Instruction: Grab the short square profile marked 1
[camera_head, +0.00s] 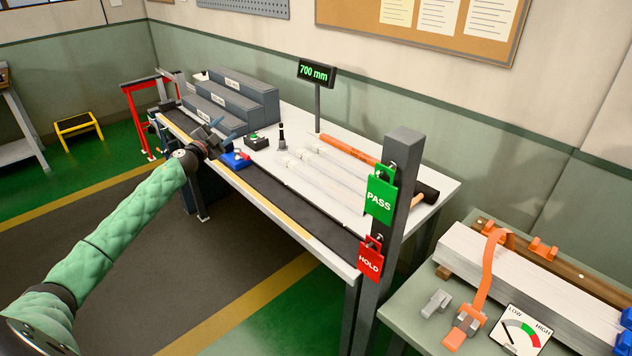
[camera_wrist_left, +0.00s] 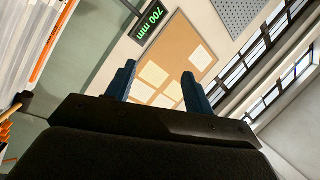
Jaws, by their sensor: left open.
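My left gripper (camera_head: 215,130) is above the left part of the work table, beside the stepped grey rack (camera_head: 262,98). In the left wrist view the two blue fingers of the left gripper (camera_wrist_left: 159,70) stand apart with nothing between them. Several pale, long profiles (camera_head: 322,175) lie side by side on the white table, well to the right of the gripper. No short square profile with a readable mark 1 can be made out. The labels on the rack are too small to read. My right gripper is not in view.
An orange bar (camera_head: 347,149) lies behind the pale profiles. A grey post (camera_head: 389,210) with PASS and HOLD tags rises at the table's right front.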

